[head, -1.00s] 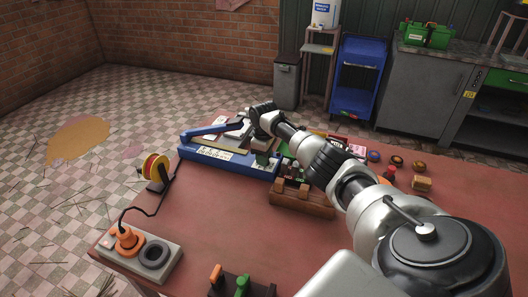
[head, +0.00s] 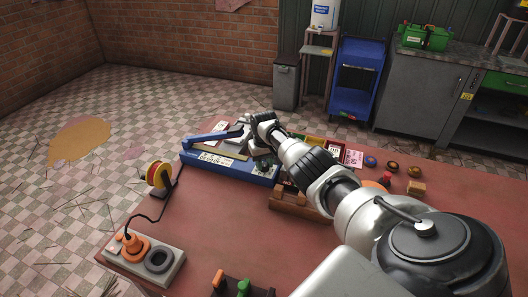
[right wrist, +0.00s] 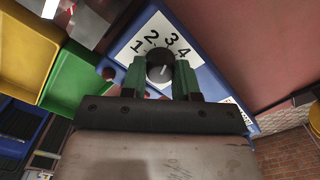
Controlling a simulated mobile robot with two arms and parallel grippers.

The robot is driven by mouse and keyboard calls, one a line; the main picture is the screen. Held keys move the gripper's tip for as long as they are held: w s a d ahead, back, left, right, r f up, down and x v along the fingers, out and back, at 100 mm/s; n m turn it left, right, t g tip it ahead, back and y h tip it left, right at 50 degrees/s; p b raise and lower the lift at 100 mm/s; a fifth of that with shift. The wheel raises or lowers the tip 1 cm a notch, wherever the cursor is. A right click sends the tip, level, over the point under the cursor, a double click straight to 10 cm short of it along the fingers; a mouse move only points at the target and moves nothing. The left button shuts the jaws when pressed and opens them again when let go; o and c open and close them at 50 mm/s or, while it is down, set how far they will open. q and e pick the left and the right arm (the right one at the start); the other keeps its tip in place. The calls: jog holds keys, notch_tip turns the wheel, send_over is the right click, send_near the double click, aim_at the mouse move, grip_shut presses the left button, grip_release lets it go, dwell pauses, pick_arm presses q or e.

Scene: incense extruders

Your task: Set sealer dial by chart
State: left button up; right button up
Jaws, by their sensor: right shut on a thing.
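The blue sealer (head: 232,167) lies on the red table, its long blue lever arm (head: 212,135) raised. In the right wrist view its white dial plate (right wrist: 136,61) carries the numerals 1, 2, 3 and 4 around a black dial knob (right wrist: 160,58). The knob has a short pale mark; I cannot tell which numeral it marks. My right gripper (right wrist: 160,74) is shut on the knob, one green-edged finger on each side. In the head view my wrist hides the dial. A pink sheet (head: 353,159) and a pale card (head: 221,126) lie nearby, their print unreadable.
A wooden rack (head: 290,199) stands in front of the sealer, partly under my right arm. Yellow and green bins (right wrist: 75,78) are close beside the gripper. A power strip (head: 140,262) and orange-yellow spool (head: 159,174) sit left.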

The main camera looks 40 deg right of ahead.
aim_at(264, 163)
jog(key=shift+w+r+m, duration=0.1)
jog(key=shift+r+m, duration=0.05)
jog(key=shift+m, duration=0.45)
jog(key=o, duration=0.9)
jog(key=shift+r+p, duration=0.3)
jog(key=shift+r, duration=0.1)
notch_tip(264, 163, up, 10)
jog(key=shift+f, duration=0.1)
